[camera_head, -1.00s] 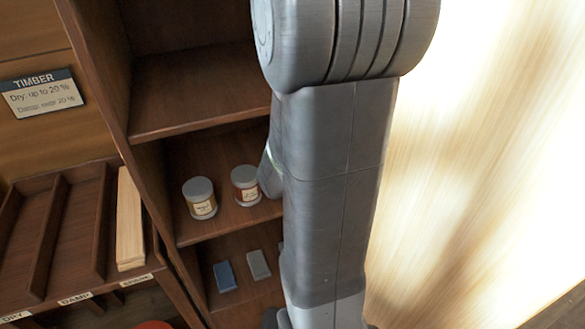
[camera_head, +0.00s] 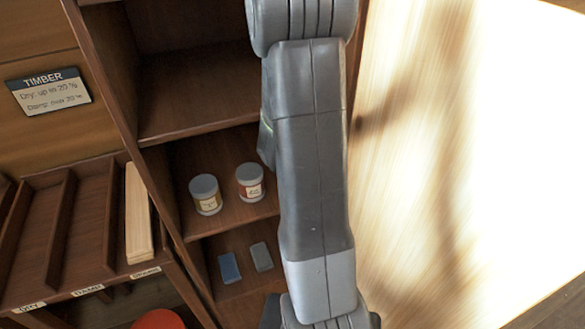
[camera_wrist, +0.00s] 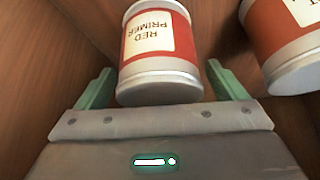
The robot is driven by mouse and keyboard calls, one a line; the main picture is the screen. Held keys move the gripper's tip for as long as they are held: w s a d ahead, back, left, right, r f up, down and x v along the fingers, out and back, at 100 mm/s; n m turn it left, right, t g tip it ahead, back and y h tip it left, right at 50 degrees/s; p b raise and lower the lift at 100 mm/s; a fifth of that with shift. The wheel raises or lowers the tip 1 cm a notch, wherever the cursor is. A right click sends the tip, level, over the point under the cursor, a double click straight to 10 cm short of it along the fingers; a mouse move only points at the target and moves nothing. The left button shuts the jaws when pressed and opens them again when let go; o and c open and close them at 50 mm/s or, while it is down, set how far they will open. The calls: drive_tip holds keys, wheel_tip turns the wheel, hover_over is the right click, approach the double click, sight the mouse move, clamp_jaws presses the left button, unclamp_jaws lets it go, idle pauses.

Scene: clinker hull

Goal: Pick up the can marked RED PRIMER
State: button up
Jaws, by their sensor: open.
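The can marked RED PRIMER (camera_wrist: 158,48) is red with a white label and a grey rim. It stands in the middle of the wrist view, its label upside down there. My gripper (camera_wrist: 160,75) is open, with one green finger to each side of this can. Gaps show between fingers and can, and I cannot tell how far the can reaches between them. In the head view a left can (camera_head: 205,195) and a right can (camera_head: 250,183) stand on a shelf. Their labels are too small to read there. My gripper's fingers are not visible in that view.
A second red can (camera_wrist: 288,45) is close on the right in the wrist view, its label cut off. A blue block (camera_head: 229,267) and a grey block (camera_head: 261,257) lie on the shelf below. The timber rack (camera_head: 60,235) stands left of the shelves.

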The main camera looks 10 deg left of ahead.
drive_tip(key=shift+w+f, duration=0.1)
drive_tip(key=shift+f, duration=0.2)
drive_tip(key=c, duration=1.2)
drive_tip(key=shift+c, duration=0.7)
drive_tip(key=shift+r, duration=0.35)
